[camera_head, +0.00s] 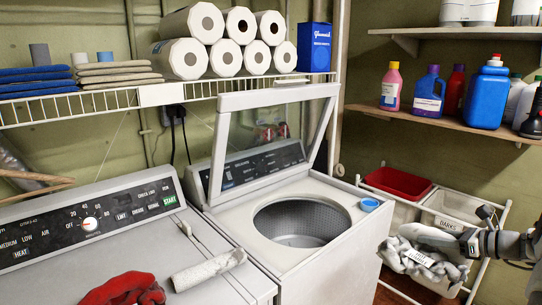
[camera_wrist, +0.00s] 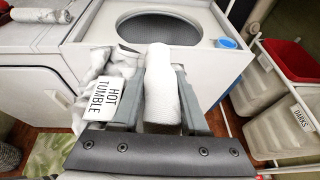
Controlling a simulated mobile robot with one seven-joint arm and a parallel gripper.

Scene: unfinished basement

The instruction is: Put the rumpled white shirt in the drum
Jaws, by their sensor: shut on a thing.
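The rumpled white shirt (camera_head: 408,262) hangs in grey-white folds from my gripper (camera_head: 442,240), at the right of the head view. In the wrist view my gripper (camera_wrist: 160,78) is shut on a bunched roll of the shirt (camera_wrist: 160,95), with more folds hanging to the left. A white "HOT TUMBLE" tag (camera_wrist: 108,97) shows on it. The drum (camera_head: 302,222) is the round metal opening in the washer's top, its lid (camera_head: 272,130) raised. The drum (camera_wrist: 157,28) is ahead of my gripper in the wrist view. The shirt is outside it, to its right in the head view.
A blue cap (camera_head: 370,205) sits on the washer's right top edge. A dryer (camera_head: 110,250) stands left, with a red cloth (camera_head: 125,290) and a grey-white roll (camera_head: 208,270) on it. Laundry bins (camera_head: 450,205) in a white frame stand right. Bottles fill the wooden shelf (camera_head: 450,122).

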